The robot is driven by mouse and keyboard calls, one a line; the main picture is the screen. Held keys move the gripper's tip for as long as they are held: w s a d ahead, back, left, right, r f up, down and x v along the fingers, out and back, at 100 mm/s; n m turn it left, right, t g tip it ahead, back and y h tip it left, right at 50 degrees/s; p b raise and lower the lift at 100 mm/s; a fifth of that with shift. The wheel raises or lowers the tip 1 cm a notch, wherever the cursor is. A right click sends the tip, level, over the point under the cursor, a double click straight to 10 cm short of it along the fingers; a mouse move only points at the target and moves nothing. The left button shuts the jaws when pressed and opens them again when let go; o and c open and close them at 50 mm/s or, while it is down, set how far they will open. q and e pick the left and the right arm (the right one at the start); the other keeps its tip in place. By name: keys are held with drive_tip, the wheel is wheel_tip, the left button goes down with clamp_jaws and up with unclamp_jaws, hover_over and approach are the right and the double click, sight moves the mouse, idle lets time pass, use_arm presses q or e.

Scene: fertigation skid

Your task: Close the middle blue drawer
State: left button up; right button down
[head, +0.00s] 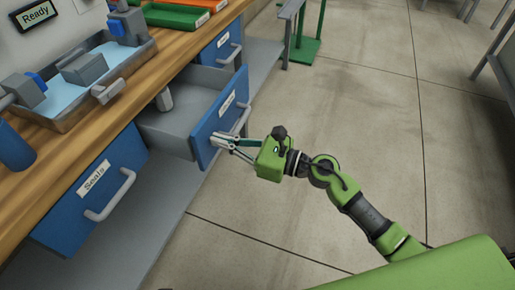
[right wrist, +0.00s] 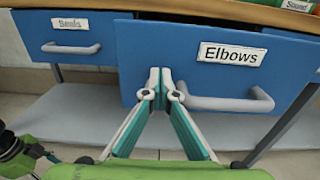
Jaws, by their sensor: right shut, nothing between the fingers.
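The middle blue drawer (head: 203,142) is pulled out from under the wooden bench, its grey inside showing. In the right wrist view its front (right wrist: 140,50) carries the label "Elbows" and a grey bar handle (right wrist: 230,103). My right gripper (head: 214,139) is shut and empty, with its fingertips at the drawer front. In the right wrist view the tips of this gripper (right wrist: 160,78) are by the left end of the handle; whether they touch the front I cannot tell. My left gripper is not in view.
The "Seals" drawer (head: 88,190) on the left and another blue drawer (head: 220,47) beyond look shut. A metal tray (head: 130,70) with blue and grey parts stands on the bench (head: 185,55). A grey shelf (head: 140,225) runs below.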

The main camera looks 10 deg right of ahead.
sight(165, 123)
drive_tip(key=x, duration=0.9)
drive_tip(key=shift+w+a, duration=0.2)
drive_tip(key=shift+a, duration=0.05)
drive_tip(key=b+x, duration=0.1)
drive_tip(key=x, duration=0.5)
drive_tip(key=shift+w+a, duration=0.25)
drive_tip(key=shift+a, duration=0.05)
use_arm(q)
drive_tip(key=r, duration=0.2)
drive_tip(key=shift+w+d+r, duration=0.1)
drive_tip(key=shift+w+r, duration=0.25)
use_arm(e)
drive_tip(key=shift+r, duration=0.15)
drive_tip(key=shift+w, duration=0.1)
